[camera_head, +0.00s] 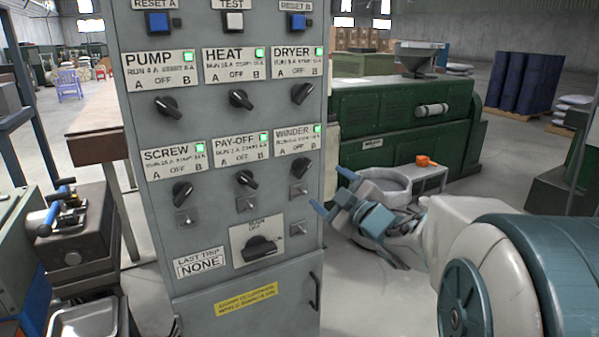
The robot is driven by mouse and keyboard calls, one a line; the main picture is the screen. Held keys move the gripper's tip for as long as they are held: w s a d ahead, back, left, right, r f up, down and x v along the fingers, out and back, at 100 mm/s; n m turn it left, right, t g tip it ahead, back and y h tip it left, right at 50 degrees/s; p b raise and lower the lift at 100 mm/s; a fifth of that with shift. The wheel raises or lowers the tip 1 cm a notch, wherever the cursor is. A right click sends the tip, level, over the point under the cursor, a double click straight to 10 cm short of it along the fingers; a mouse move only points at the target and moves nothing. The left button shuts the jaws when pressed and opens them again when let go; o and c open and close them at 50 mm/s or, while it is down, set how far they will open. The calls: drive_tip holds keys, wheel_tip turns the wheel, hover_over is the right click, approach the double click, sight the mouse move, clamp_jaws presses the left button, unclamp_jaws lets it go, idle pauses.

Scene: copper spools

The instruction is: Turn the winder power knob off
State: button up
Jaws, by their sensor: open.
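The winder knob (301,168) is a black rotary knob at the right end of the lower knob row on a grey control cabinet (222,130). Its grip slants from lower left to upper right, not straight up; which end is the pointer is too small to tell. The WINDER label (296,139) above it reads A, OFF and B, and its lamp (317,129) is lit green. My gripper (332,190) is open and empty, with its blue fingers apart. It shows just right of the cabinet's edge, slightly below and right of the knob, and does not appear to touch it.
The pay-off knob (246,179) sits left of the winder knob, and the dryer knob (302,93) above it. Small switches and a larger main rotary switch (259,247) lie below. A green machine (400,125) stands behind my arm. Grey floor is open beyond the cabinet's lower right.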

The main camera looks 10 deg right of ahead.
sight(305, 170)
drive_tip(key=x, duration=1.1)
drive_tip(key=shift+w+a+f+p, duration=0.1)
drive_tip(key=shift+w+p, duration=0.25)
drive_tip(key=c, duration=1)
